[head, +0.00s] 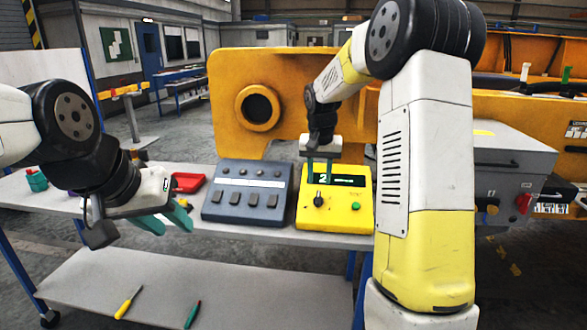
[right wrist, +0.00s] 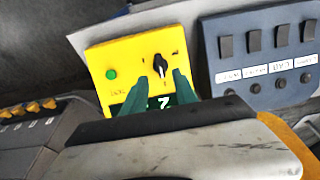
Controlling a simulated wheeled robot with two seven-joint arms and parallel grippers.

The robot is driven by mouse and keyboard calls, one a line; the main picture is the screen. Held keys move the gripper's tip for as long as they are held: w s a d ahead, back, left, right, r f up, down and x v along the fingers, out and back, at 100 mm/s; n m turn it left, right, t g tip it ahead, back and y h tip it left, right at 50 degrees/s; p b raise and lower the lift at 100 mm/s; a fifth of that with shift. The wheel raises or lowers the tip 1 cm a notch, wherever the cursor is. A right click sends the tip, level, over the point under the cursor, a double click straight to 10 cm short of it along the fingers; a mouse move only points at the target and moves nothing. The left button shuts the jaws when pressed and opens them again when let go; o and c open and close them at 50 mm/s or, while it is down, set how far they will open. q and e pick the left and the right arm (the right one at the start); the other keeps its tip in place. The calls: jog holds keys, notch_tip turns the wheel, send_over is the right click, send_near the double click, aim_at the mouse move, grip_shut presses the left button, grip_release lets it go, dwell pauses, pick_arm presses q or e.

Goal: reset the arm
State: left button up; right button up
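A yellow control box (head: 334,222) sits on the workbench, with a lit display (head: 347,180) reading 2, a black knob (head: 318,201) and a green button (head: 355,206). My right gripper (head: 320,181) points down over the box, its green fingers apart on both sides of the digit. In the right wrist view, its fingertips (right wrist: 169,76) are close to the knob (right wrist: 157,62); I cannot tell whether they touch it. The green button (right wrist: 111,74) is clear of the fingers. My left gripper (head: 170,226) is open and empty at the bench's front edge.
A grey-blue panel (head: 246,207) with several switches stands left of the yellow box. A red tray (head: 187,182) lies behind my left gripper. A large yellow casting (head: 225,95) stands behind; a grey cabinet (head: 500,160) is at right.

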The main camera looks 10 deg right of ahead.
jog(key=s+a+r+n+t, duration=0.1)
jog(key=s+r, duration=0.6)
jog(key=s, duration=0.2)
jog(key=s+a+n+t+y, duration=0.1)
jog(key=s, duration=1)
jog(key=s+a+r+n+t+y, duration=0.1)
jog(key=s+a, duration=0.1)
jog(key=s, duration=0.9)
jog(key=shift+a+r+n+y, duration=0.15)
jog(key=shift+r+n+y, duration=0.15)
jog(key=shift+n+y, duration=0.1)
